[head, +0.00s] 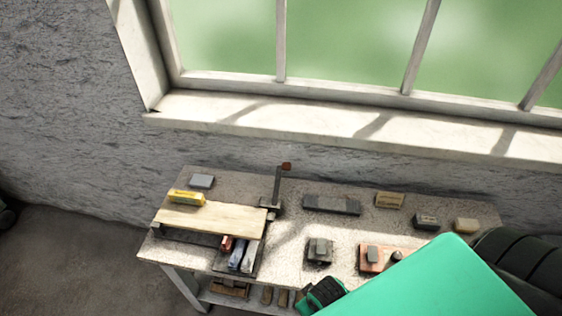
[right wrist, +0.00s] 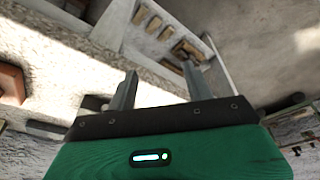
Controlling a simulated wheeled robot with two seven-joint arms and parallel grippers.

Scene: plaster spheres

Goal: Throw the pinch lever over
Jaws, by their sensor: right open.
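An upright dark lever (head: 278,184) with a red-brown tip stands on the worktable, at the right end of a pale wooden board (head: 215,218). It looks like the pinch lever. Its foot is a small dark block near the board's back right corner. My right gripper (right wrist: 161,82) is open in the right wrist view, with nothing between its two grey fingers. In the head view my green right arm covers the lower right, and the dark gripper end is at the table's front edge, well in front and right of the lever. My left gripper is out of view.
The worktable (head: 290,225) holds a yellow box (head: 187,197), a grey block (head: 202,181), a long dark block (head: 332,204), a grey clamp-like piece (head: 319,250) and a reddish block (head: 374,260). A window sill (head: 330,120) runs behind. A lower shelf holds several small pieces.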

